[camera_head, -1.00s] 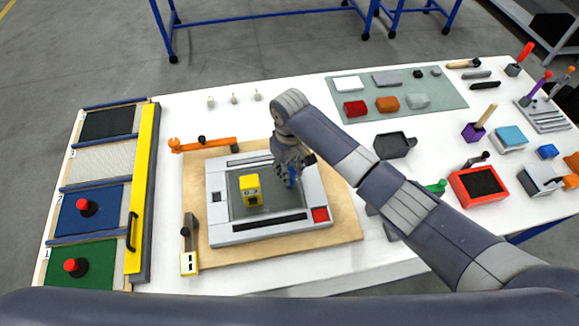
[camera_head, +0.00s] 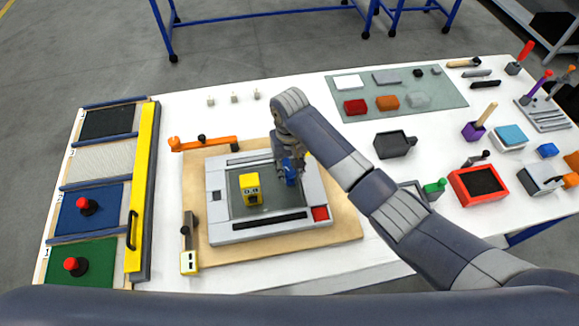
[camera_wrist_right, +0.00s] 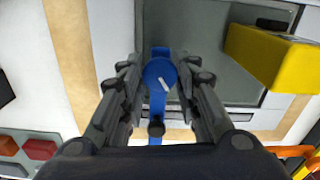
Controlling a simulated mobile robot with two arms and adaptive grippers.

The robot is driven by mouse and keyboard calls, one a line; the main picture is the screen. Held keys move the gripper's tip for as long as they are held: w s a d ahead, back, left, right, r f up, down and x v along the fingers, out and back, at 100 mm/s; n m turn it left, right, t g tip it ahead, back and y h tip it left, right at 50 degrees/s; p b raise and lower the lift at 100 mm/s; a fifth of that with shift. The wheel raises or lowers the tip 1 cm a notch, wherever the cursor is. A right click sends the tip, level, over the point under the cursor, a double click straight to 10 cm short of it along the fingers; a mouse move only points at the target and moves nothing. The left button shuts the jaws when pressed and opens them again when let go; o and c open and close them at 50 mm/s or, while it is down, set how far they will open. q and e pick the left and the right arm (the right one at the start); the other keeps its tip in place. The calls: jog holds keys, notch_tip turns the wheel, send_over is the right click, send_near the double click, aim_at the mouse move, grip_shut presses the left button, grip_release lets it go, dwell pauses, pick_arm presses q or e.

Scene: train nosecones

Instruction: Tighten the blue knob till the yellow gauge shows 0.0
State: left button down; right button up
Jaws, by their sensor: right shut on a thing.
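The blue knob (camera_wrist_right: 160,74) has a white mark on its top and sits between the fingers of my right gripper (camera_wrist_right: 163,80) in the right wrist view. In the head view my right gripper (camera_head: 289,172) is shut on the blue knob (camera_head: 291,177), at the right side of the grey framed fixture. The yellow gauge (camera_head: 250,189) stands on the fixture's dark plate, left of the knob; it also shows in the right wrist view (camera_wrist_right: 272,55). Its reading is too small to tell. My left gripper is not in view.
The grey frame (camera_head: 225,239) with a red corner block (camera_head: 320,213) rests on a wooden board (camera_head: 345,220). An orange clamp (camera_head: 205,144) and a yellow-ended clamp (camera_head: 189,261) are at the board's left side. A dark tray (camera_head: 393,144) lies right of it.

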aim_at(289, 171)
jog(key=shift+r, duration=0.1)
jog(key=o, duration=1.1)
notch_tip(289, 171, up, 12)
jog(key=shift+f, duration=0.1)
